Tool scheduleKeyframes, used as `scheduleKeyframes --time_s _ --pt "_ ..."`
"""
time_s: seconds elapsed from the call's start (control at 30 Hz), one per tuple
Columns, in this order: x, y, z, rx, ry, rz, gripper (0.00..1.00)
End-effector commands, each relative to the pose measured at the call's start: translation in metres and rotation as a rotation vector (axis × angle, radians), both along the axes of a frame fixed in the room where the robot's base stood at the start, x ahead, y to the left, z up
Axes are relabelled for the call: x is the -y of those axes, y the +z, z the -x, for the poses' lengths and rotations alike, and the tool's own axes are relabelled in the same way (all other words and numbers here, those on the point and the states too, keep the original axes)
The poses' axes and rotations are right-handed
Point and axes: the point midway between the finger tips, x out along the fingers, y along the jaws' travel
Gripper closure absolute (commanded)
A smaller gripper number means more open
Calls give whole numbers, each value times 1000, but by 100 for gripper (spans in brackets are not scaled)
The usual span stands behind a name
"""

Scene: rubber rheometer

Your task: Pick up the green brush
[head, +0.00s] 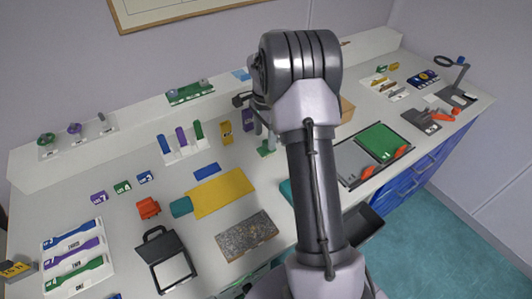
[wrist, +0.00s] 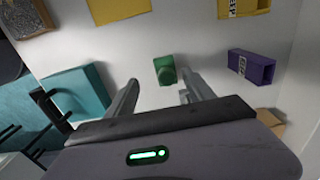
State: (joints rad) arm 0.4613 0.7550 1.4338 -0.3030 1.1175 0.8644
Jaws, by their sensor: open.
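In the wrist view, a green piece with a rounded knob (wrist: 165,69), which looks like the green brush, stands on the pale surface just beyond my fingertips. My gripper (wrist: 158,92) is open and empty. Its two fingers point toward the green piece, one to each side, with the piece nearer the right finger. In the head view a green piece (head: 266,151) shows low beside my arm, which partly hides this area. I cannot tell whether the fingers touch it.
A purple box (wrist: 252,67) stands right of the green piece, and a teal block (wrist: 75,92) lies to the left. Yellow pieces (wrist: 118,9) lie beyond. In the head view, a yellow mat (head: 219,193) and a dark speckled plate (head: 246,235) lie to the left.

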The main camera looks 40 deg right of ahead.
Motion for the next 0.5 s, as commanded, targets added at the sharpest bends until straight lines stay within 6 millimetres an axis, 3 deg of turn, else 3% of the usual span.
scheduleKeyframes --time_s 0.13,0.3,0.5 --pt "5 -16 -3 1 -1 0 38" --pt "12 -50 -7 0 0 0 38" --pt "12 -52 -7 2 0 1 38"
